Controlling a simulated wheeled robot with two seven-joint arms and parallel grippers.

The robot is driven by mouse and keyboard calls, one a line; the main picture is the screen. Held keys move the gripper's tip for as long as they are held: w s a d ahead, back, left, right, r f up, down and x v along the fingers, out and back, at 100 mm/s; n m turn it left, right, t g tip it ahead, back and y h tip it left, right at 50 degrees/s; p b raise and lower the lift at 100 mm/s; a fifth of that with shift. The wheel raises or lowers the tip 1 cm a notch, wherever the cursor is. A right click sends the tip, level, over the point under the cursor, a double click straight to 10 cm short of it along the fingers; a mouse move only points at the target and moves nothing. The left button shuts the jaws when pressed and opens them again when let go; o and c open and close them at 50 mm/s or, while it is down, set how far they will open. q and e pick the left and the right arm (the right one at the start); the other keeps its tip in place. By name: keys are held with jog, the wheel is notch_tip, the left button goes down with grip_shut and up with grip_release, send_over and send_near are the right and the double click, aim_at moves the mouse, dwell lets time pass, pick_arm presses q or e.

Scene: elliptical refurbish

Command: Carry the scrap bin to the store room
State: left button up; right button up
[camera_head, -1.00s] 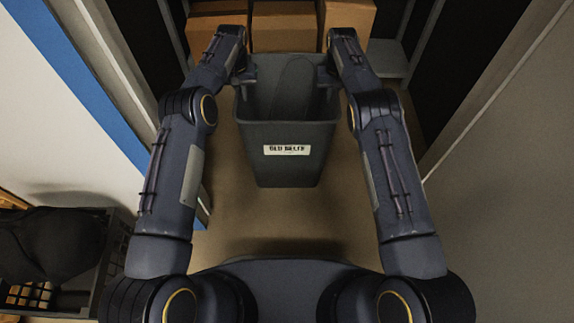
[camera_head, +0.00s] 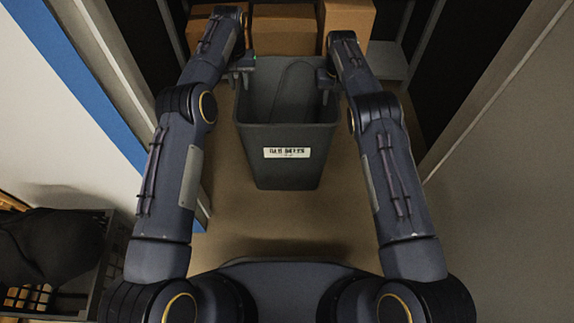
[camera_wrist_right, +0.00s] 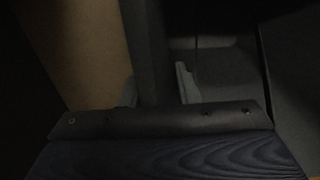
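The scrap bin (camera_head: 287,165), a grey open-topped tub with a white label on its front, stands upright in the middle of the head view. A dark elongated thing (camera_head: 294,92) shows inside it. My left gripper (camera_head: 245,72) is at its left rim; its fingers are too small to tell open or shut. My right gripper (camera_head: 327,78) is at its right rim. In the right wrist view, the right gripper's fingers (camera_wrist_right: 158,88) stand apart on either side of the bin wall (camera_wrist_right: 146,50), with a gap beside one finger. Whether the bin touches the floor is unclear.
Cardboard boxes (camera_head: 284,32) sit on a shelf just behind the bin. A white and blue wall edge (camera_head: 75,85) is close on the left, a grey panel (camera_head: 505,170) on the right. A dark crate (camera_head: 85,285) stands at lower left. Brown floor (camera_head: 285,220) in front is clear.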

jog(key=shift+r, duration=3.75)
